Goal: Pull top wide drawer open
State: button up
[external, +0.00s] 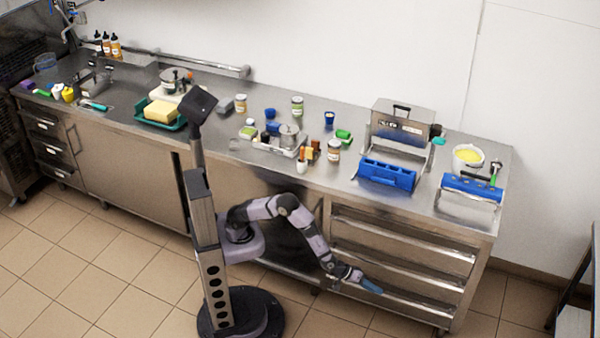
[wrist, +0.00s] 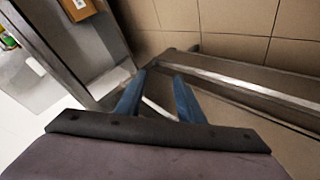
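The top wide drawer (external: 400,238) is the uppermost of the steel drawers at the right end of the counter. It looks shut, with a long bar handle across its front. My gripper (external: 372,286) is in front of this drawer stack, lower than the top drawer and nearer the lower drawers. In the wrist view my gripper (wrist: 160,78) has two blue fingers standing apart, with nothing clearly held between them. A long pale metal bar (wrist: 245,87) runs to the right beyond the fingertips. I cannot tell which drawer it belongs to or whether the fingers touch it.
Two more wide drawers (external: 400,268) lie below the top one. The steel counter (external: 345,185) above holds a blue bin (external: 387,174), a steel machine (external: 400,125) and a tub of yellow contents (external: 467,157). Tiled floor (external: 140,310) in front is clear. A dark table edge (external: 575,290) stands at far right.

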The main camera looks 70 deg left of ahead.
jog(key=w+a+r+n+t+y, duration=0.2)
jog(key=w+r+n+t, duration=0.4)
jog(key=r, duration=0.3)
jog(key=n+t+y, duration=0.3)
jog(key=n, duration=0.4)
send_near(402, 240)
jog(key=w, duration=0.3)
jog(key=shift+w, duration=0.1)
jog(key=shift+w, duration=3.65)
grip_shut()
